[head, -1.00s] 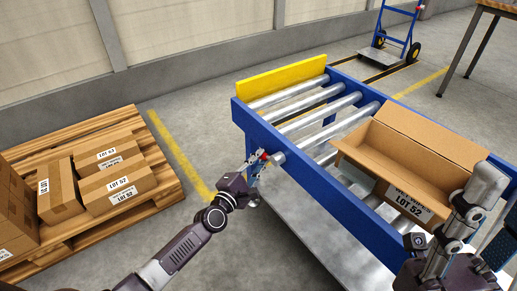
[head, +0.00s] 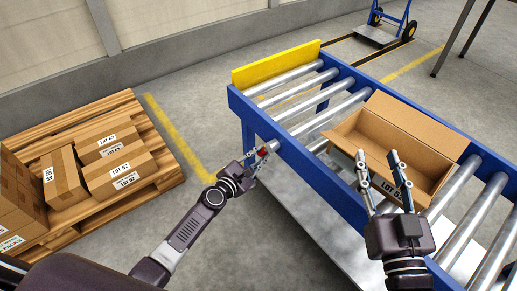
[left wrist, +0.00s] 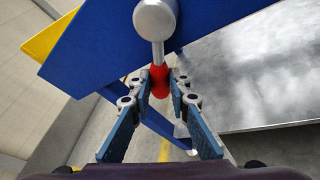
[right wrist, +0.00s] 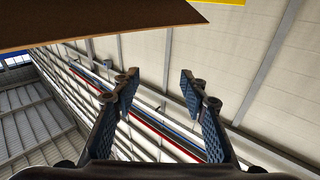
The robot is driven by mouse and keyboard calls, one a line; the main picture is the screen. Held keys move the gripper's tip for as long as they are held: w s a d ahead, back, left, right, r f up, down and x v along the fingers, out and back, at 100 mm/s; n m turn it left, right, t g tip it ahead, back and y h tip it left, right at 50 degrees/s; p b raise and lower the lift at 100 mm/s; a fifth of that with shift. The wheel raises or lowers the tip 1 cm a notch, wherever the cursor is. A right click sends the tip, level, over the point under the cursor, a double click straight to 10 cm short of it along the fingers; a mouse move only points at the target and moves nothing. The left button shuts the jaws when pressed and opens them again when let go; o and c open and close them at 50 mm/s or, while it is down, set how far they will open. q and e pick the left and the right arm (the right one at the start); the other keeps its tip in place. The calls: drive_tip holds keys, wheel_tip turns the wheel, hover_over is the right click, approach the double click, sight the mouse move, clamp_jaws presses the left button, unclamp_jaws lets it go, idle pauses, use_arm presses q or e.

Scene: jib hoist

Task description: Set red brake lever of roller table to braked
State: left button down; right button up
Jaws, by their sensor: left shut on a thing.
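The red brake lever (left wrist: 158,78) is on the side of the blue roller table (head: 325,185). In the left wrist view its silver arm hangs from a round silver hub (left wrist: 155,18) and ends in the red grip, between my fingertips. My left gripper (head: 262,153) is shut on that red grip at the table's near left side; it also shows in the left wrist view (left wrist: 160,88). In the head view the fingers partly hide the lever. My right gripper (head: 378,158) is open and empty, fingers pointing up, in front of the carton.
An open carton (head: 422,128) rests on the rollers, close behind my right gripper. A yellow end plate (head: 276,67) closes the table's far end. A pallet (head: 150,120) with boxes stands at the left. A blue hand truck (head: 380,35) is at the back.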

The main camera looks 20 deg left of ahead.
use_arm(q)
drive_tip(key=shift+s+d+f+n+g+h+p, duration=0.25)
drive_tip(key=shift+n+p, duration=0.3)
drive_tip(key=shift+p, duration=0.3)
drive_tip(key=shift+s+d+f+n+g+h+p, duration=0.15)
drive_tip(key=shift+s+d+f+n+g+p, duration=0.15)
drive_tip(key=shift+n+p, duration=0.4)
use_arm(e)
drive_tip(key=s+d+f+g+h, duration=0.1)
drive_tip(key=s+f+g, duration=0.3)
drive_tip(key=f, duration=0.5)
drive_tip(key=s+d+f+g+h, duration=0.2)
drive_tip(key=s+f+g, duration=0.3)
drive_tip(key=f, duration=0.4)
drive_tip(key=shift+d+m+g, duration=0.3)
drive_tip(key=shift+d+g, duration=0.3)
drive_tip(key=shift+d, duration=0.3)
use_arm(q)
drive_tip(key=shift+d+r, duration=0.1)
use_arm(e)
drive_tip(key=shift+s, duration=0.1)
use_arm(q)
drive_tip(key=c, duration=1.8)
unclamp_jaws()
drive_tip(key=shift+m, duration=0.25)
drive_tip(key=v, duration=1.2)
drive_tip(key=shift+r, duration=0.1)
